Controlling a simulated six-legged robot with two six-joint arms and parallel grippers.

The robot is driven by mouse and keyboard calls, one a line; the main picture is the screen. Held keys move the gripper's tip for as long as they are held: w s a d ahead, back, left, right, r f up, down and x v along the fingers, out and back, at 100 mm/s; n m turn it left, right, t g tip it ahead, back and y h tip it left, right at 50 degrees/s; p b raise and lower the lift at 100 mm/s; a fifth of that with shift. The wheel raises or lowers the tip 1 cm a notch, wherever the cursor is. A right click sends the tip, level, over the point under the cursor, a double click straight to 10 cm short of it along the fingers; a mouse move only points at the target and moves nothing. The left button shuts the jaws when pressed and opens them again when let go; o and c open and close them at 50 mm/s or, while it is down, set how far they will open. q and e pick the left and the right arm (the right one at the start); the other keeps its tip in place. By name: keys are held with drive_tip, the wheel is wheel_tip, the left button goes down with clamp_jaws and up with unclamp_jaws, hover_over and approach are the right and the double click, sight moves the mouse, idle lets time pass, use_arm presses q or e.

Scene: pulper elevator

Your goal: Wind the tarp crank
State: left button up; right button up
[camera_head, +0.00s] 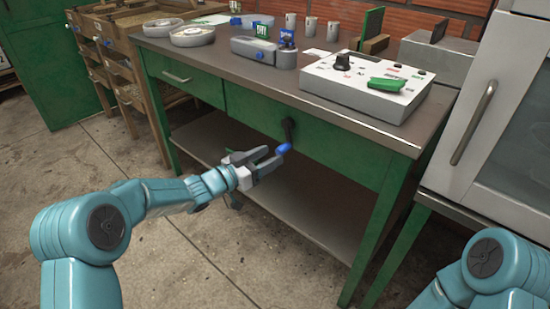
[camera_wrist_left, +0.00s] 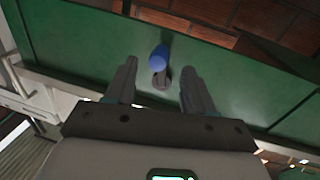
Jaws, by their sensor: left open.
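The tarp crank (camera_head: 288,130) is a dark arm with a blue handle, mounted on the green front panel of the workbench. Its blue handle (camera_head: 283,149) points out from the panel, close to the tips of my left gripper (camera_head: 268,158). My left gripper is open. In the left wrist view the blue handle (camera_wrist_left: 158,58) shows between and beyond the two fingers (camera_wrist_left: 157,85), with the dark crank hub (camera_wrist_left: 162,82) below it. I cannot tell whether a finger touches the handle. My right arm (camera_head: 490,270) shows at the lower right; its gripper is out of view.
The workbench (camera_head: 240,75) carries a control box (camera_head: 365,85) with a dark knob and a green switch, round dishes, and several metal cups. A lower shelf (camera_head: 310,210) lies under the panel. A white cabinet (camera_head: 485,110) stands at the right. Wooden drawers stand at the left.

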use_arm(q)
drive_tip(key=shift+x, duration=1.4)
drive_tip(key=shift+s, duration=0.1)
clamp_jaws()
drive_tip(key=shift+d+r, duration=0.1)
